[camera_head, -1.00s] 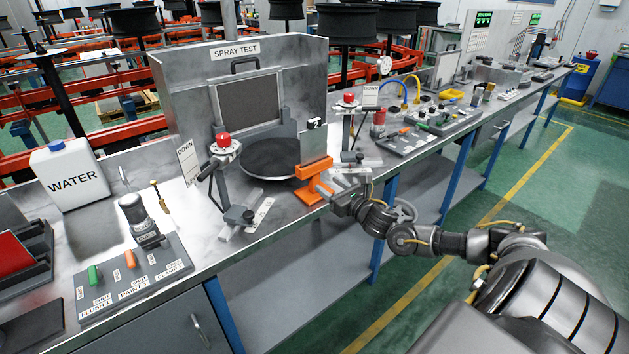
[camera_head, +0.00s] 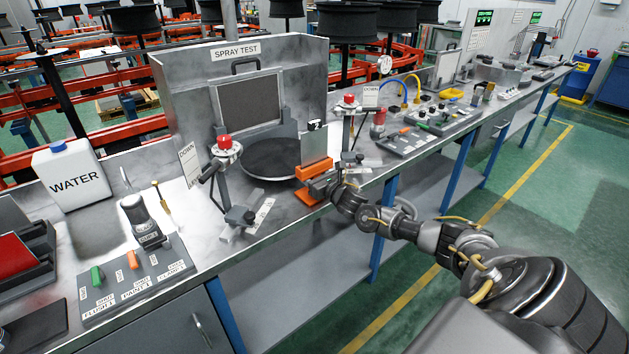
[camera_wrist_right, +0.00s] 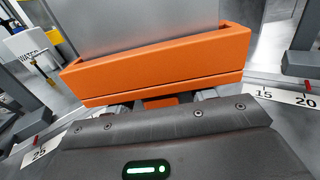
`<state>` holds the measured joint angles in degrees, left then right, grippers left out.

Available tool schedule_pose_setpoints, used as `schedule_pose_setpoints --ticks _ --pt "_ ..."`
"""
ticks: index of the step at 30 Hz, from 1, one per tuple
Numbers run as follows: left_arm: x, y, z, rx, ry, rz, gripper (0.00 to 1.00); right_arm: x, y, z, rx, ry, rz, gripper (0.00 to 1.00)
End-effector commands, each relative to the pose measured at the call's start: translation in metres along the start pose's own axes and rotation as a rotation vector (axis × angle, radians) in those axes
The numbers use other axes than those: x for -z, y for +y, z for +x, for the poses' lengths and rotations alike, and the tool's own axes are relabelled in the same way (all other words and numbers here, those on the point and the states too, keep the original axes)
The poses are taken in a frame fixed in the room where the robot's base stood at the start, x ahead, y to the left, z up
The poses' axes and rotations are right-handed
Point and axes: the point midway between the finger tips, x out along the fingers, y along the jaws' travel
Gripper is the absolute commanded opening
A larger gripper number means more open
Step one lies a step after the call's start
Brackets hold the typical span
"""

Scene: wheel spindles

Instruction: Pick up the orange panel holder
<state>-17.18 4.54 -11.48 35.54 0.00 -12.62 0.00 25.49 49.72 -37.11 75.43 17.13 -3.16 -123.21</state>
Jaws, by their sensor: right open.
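The orange panel holder (camera_head: 314,170) stands on the bench in front of the round black plate, with a grey flat panel (camera_head: 315,147) upright in its slot. In the right wrist view the orange holder (camera_wrist_right: 160,68) fills the upper middle, its wide top trough holding the grey panel (camera_wrist_right: 140,25). My right gripper (camera_head: 322,185) is at the holder's near side, below the trough. In the wrist view its fingers (camera_wrist_right: 160,102) are apart, one on each side of the orange stem, partly hidden under the trough. My left gripper is not in view.
A clamp stand with a red knob (camera_head: 224,142) is left of the holder; another (camera_head: 348,101) is right. The spray test booth (camera_head: 240,85) and black round plate (camera_head: 270,157) are behind. A water jug (camera_head: 70,175) and switch panel (camera_head: 137,278) are further left.

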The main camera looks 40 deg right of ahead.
Motion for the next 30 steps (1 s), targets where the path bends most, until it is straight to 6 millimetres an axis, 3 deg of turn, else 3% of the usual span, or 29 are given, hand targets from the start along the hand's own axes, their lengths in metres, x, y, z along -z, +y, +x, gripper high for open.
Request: schedule_pose_setpoints --ticks 5,18,30 --pt "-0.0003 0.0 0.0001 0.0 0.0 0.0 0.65 0.0005 0.0 -0.0002 0.0 0.001 0.0 0.55" --pt "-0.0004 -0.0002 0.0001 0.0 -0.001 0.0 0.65 0.0005 -0.0002 -0.0005 0.0 0.001 0.0 0.0" --pt "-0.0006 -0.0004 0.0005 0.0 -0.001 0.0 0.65 -0.0077 -0.0012 0.0 0.001 -0.003 0.0 0.0"
